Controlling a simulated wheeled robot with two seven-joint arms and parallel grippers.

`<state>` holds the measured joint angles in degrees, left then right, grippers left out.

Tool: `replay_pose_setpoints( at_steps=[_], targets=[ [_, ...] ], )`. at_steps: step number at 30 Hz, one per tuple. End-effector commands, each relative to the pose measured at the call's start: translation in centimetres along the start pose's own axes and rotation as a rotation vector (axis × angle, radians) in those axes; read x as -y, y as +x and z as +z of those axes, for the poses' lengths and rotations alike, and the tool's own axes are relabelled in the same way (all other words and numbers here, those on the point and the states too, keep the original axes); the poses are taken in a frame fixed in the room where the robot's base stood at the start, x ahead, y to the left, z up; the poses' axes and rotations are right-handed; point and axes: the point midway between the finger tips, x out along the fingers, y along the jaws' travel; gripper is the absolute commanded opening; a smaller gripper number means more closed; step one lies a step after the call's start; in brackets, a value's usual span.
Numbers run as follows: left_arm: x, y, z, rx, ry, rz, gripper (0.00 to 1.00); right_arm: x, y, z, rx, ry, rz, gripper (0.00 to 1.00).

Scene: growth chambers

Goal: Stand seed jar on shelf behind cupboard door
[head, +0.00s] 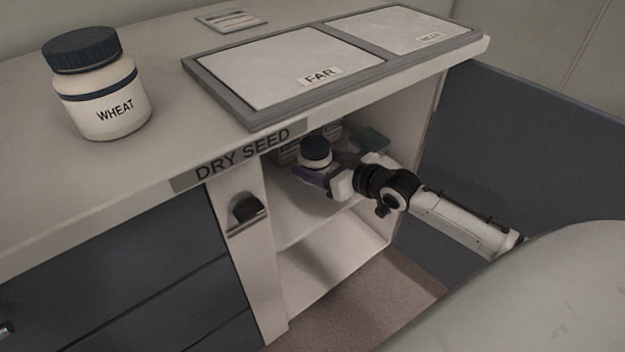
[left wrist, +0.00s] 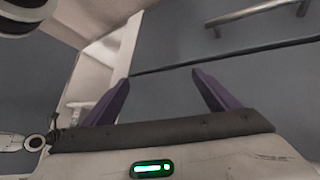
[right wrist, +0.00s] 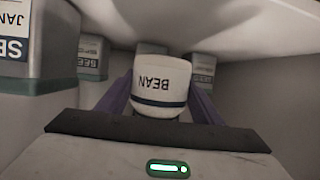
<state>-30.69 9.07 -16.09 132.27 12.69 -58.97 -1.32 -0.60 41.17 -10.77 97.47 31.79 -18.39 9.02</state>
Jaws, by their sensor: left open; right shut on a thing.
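A white seed jar with a dark lid and a BEAN label (right wrist: 160,84) is between the purple fingers of my right gripper (right wrist: 160,100), which is shut on it. In the head view this jar (head: 316,149) is inside the open cupboard, above the upper shelf (head: 312,220). My right gripper (head: 322,176) reaches in from the right and hides the jar's base, so I cannot tell whether it touches the shelf. The dark cupboard door (head: 530,130) stands open at the right. My left gripper (left wrist: 160,82) is open and empty, facing a grey front with a bar handle.
A WHEAT jar (head: 100,85) stands on the counter (head: 160,160) at the left. Panels marked FAR (head: 280,65) and NEAR lie on top. Shelf space in front of the jar is clear.

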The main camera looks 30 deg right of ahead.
Motion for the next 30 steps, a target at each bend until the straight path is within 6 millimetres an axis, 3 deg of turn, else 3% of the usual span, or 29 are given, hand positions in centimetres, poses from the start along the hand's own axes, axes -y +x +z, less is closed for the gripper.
replay_pose_setpoints(
  at_steps=[10,21,22,24,25,30],
  targets=[
    [-1.2,-0.1,-1.4,-0.083,-0.023,0.05,0.82,0.0,1.6,4.1,-0.004,0.0,0.0,0.34],
    [-1.4,-0.4,-1.8,-0.093,-0.027,0.057,0.82,0.0,1.6,4.3,-0.004,-0.001,0.0,0.34],
    [-1.4,-0.5,-1.8,-0.094,-0.027,0.057,0.82,0.0,1.6,4.3,-0.002,-0.001,0.0,0.63],
    [-1.4,-0.5,-1.8,-0.094,-0.027,0.057,0.82,0.0,1.6,4.3,-0.002,-0.001,0.0,0.75],
    [-1.4,-0.5,-1.8,-0.094,-0.027,0.057,0.82,0.0,1.6,4.3,-0.002,-0.001,0.0,0.79],
    [-1.4,-0.5,-1.8,-0.094,-0.027,0.057,0.82,0.0,1.6,4.3,-0.002,-0.001,-0.001,0.79]
  ],
)
